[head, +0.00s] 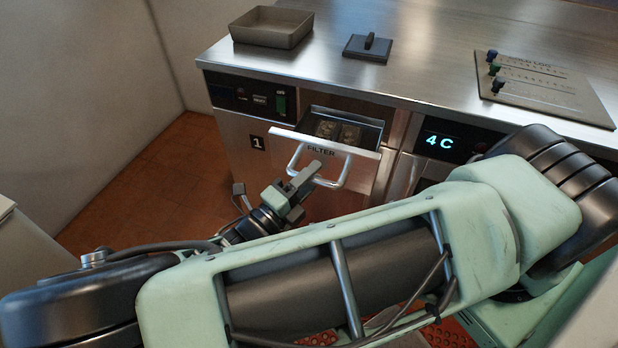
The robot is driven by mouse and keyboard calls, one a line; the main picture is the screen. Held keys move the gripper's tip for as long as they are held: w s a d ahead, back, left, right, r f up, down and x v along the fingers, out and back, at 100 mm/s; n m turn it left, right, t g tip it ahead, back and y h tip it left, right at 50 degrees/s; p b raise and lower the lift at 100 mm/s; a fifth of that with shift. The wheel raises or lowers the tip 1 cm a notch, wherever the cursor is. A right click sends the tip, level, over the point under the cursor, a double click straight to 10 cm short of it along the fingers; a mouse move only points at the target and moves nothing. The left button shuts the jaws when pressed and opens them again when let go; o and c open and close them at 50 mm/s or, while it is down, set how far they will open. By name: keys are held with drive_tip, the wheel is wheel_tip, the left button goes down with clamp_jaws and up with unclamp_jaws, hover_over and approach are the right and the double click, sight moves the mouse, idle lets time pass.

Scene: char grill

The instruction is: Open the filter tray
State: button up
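The filter tray is a metal drawer with a pale front marked FILTER (352,148), in the cabinet below the steel counter. It stands partly pulled out, and dark, lumpy contents show inside it. Its U-shaped metal handle (346,172) sticks out from the front. My gripper (306,178) is at the left part of the handle and overlaps it in the head view. I cannot tell whether the fingers are closed around the bar or only beside it.
A shallow metal pan (272,38), a dark press with a grip (368,47) and a cook log board with knobs (545,85) are on the counter (430,45). A display reading 4C (440,142) is right of the tray. Tiled floor (150,185) is open at left.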

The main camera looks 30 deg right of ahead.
drive_tip(key=b+v, duration=0.2)
drive_tip(key=v, duration=1.5)
drive_tip(key=shift+a+b, duration=0.25)
drive_tip(key=shift+b, duration=0.1)
drive_tip(key=s+d+r+m+g+y+p, duration=0.1)
drive_tip(key=s+d+r+m+y+p, duration=0.1)
drive_tip(key=r+m+y, duration=0.4)
drive_tip(key=s+d+r+m+g+y+p, duration=0.2)
drive_tip(key=s+r+m+y, duration=0.2)
drive_tip(key=m, duration=1)
drive_tip(key=s+d+r+m+g+y+p, duration=0.2)
drive_tip(key=s+d+r+m+y+p, duration=0.1)
drive_tip(key=r+m+y, duration=0.7)
drive_tip(key=shift+r+m, duration=0.3)
drive_tip(key=shift+r, duration=1.3)
drive_tip(key=shift+d+r, duration=0.1)
